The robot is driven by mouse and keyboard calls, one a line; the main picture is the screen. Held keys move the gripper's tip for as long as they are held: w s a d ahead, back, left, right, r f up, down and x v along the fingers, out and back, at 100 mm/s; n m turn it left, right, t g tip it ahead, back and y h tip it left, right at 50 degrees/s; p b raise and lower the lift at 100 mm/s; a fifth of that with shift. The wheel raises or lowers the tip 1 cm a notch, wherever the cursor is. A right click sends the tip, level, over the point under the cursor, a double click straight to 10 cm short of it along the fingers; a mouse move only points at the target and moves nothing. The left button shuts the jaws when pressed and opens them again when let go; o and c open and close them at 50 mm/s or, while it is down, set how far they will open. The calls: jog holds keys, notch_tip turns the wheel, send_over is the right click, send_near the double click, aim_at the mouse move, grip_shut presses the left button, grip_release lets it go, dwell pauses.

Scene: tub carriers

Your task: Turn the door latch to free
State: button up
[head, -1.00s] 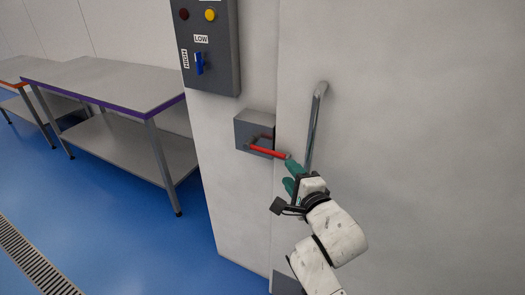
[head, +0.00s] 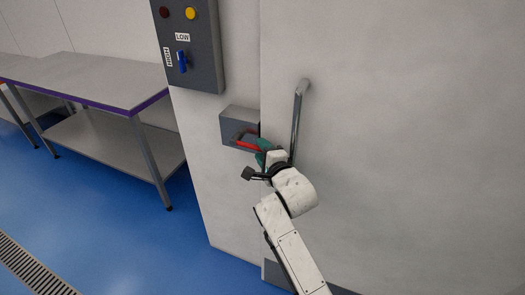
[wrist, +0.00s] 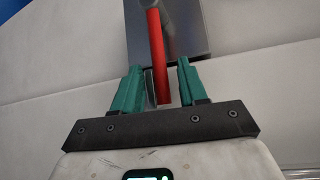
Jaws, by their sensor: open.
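The door latch is a red handle (head: 245,146) on a grey box (head: 236,124) fixed to the wall beside the door edge. The handle lies roughly level, tilting slightly down to the right. My gripper (head: 263,153) is at its right end, its green fingers partly hiding that end. In the wrist view the red handle (wrist: 156,55) runs down from the box (wrist: 190,30) into the gap between the open fingers of my gripper (wrist: 160,72). A finger stands on each side of it; I cannot tell whether either touches it.
A vertical metal door handle (head: 297,120) rises just right of my gripper on the pale door (head: 400,110). A dark control panel (head: 191,50) hangs above the latch. A steel table (head: 90,82) stands left, and the blue floor (head: 110,220) before it is clear.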

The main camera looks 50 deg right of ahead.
grip_shut()
dwell(0.4)
jog(key=shift+w+r, duration=0.1)
